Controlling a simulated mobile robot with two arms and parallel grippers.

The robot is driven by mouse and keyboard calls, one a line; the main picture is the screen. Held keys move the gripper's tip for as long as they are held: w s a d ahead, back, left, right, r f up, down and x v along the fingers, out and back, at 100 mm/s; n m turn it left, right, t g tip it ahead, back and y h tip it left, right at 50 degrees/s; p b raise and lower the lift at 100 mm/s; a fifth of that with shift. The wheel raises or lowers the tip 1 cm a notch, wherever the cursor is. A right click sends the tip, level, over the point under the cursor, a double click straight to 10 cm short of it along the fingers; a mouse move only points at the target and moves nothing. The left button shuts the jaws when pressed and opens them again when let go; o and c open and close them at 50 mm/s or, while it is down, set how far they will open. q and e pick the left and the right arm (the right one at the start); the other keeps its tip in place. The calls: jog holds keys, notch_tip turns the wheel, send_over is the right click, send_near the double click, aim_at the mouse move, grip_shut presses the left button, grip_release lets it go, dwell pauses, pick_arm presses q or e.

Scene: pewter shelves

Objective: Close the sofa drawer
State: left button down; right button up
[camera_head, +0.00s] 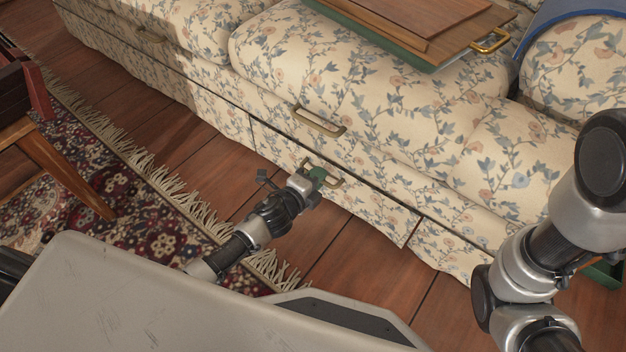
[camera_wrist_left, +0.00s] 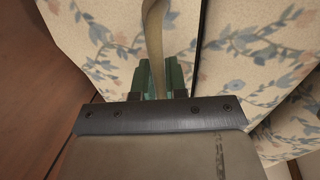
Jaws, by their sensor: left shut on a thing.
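The sofa drawer (camera_head: 372,205) is a low, floral-covered front panel in the sofa base, with thin dark gaps along its top and sides. It looks close to flush with the base; I cannot tell exactly how far out it stands. Its brass handle (camera_head: 335,181) is at the upper left part of the panel. My left gripper (camera_head: 317,175) is at this handle, its green fingers shut on it. In the left wrist view, the handle (camera_wrist_left: 153,45) runs up between the green fingers of the left gripper (camera_wrist_left: 156,78). My right gripper does not show clearly.
The floral sofa (camera_head: 300,50) has another handle (camera_head: 319,121) above the drawer. A green tray with a wooden board (camera_head: 430,20) lies on the seat. A fringed rug (camera_head: 110,195) and wooden chair (camera_head: 65,175) are at left. Bare wooden floor (camera_head: 350,255) lies before the drawer.

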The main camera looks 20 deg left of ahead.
pick_arm(q)
jog(key=shift+w, duration=0.2)
jog(key=c, duration=1.2)
grip_release()
jog(key=shift+d, duration=0.1)
jog(key=p+v, duration=0.3)
jog(key=v, duration=0.8)
